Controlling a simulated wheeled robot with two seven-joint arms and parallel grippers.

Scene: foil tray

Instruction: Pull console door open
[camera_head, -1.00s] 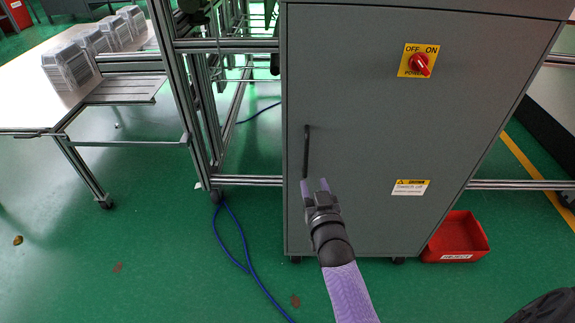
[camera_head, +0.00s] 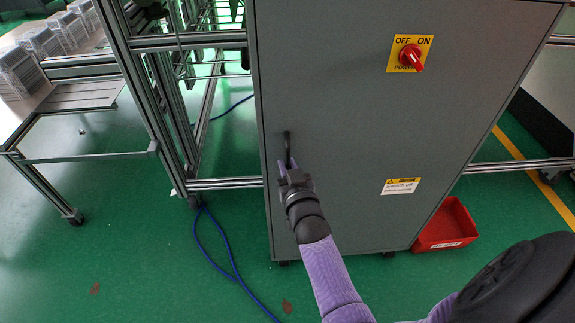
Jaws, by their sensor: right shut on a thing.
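The grey console door (camera_head: 350,120) fills the middle of the head view and looks closed. Its thin black vertical handle (camera_head: 287,145) is near the left edge of the door. My right gripper (camera_head: 287,168) is at the lower part of the handle, shut on it. The fingers hide the handle's lower end. My right arm with its purple sleeve comes up from the bottom right. My left gripper is not in view.
A red power switch (camera_head: 411,56) on a yellow plate and a caution label (camera_head: 401,186) are on the door. A red bin (camera_head: 447,226) stands at right. Metal framing (camera_head: 150,100) stands at left. A blue cable (camera_head: 216,240) lies on the green floor.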

